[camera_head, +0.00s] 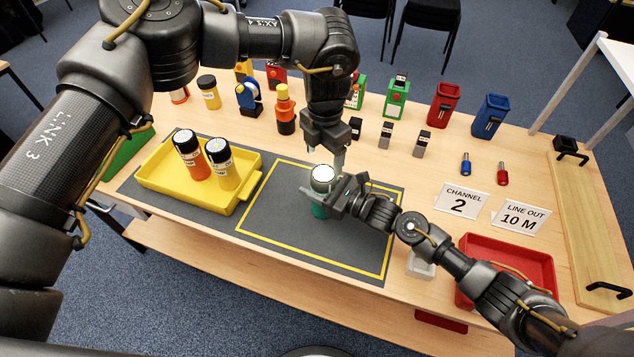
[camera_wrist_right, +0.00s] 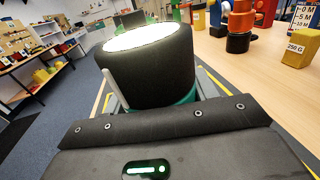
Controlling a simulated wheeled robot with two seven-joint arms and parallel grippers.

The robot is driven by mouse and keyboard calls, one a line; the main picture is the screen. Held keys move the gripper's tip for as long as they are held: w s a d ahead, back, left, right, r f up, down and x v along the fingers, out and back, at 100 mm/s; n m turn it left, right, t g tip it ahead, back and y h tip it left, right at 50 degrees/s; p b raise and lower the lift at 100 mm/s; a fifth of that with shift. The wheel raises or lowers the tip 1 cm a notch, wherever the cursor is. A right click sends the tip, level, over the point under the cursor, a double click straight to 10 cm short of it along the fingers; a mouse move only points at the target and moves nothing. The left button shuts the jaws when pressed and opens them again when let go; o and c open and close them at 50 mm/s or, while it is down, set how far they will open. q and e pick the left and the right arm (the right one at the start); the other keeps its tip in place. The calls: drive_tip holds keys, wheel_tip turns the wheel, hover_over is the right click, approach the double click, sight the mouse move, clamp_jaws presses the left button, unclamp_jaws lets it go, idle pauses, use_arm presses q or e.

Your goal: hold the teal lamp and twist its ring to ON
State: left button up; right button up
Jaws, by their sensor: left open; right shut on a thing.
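The teal lamp (camera_head: 320,211) stands upright inside the yellow outline on the dark mat, with a bright white top and a black ring (camera_wrist_right: 150,75) below it. My right gripper (camera_head: 327,199) is shut around the lamp's teal body, below the ring; a finger shows on each side in the right wrist view. My left gripper (camera_head: 325,158) points down from above, open, with its fingertips just over or beside the lamp's top; I cannot tell whether they touch the ring. Any ON mark is not readable.
A yellow tray (camera_head: 243,207) with two black-capped lamps, one orange and one yellow, stands left of the outline. Several devices and red and blue bins (camera_head: 490,116) line the back. Cards (camera_head: 461,201), a red tray (camera_head: 508,258) and a small white dish (camera_head: 421,265) lie right.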

drive_tip(key=o, duration=1.1)
drive_tip(key=shift+o, duration=0.2)
drive_tip(key=v, duration=0.9)
drive_tip(key=shift+p, duration=0.45)
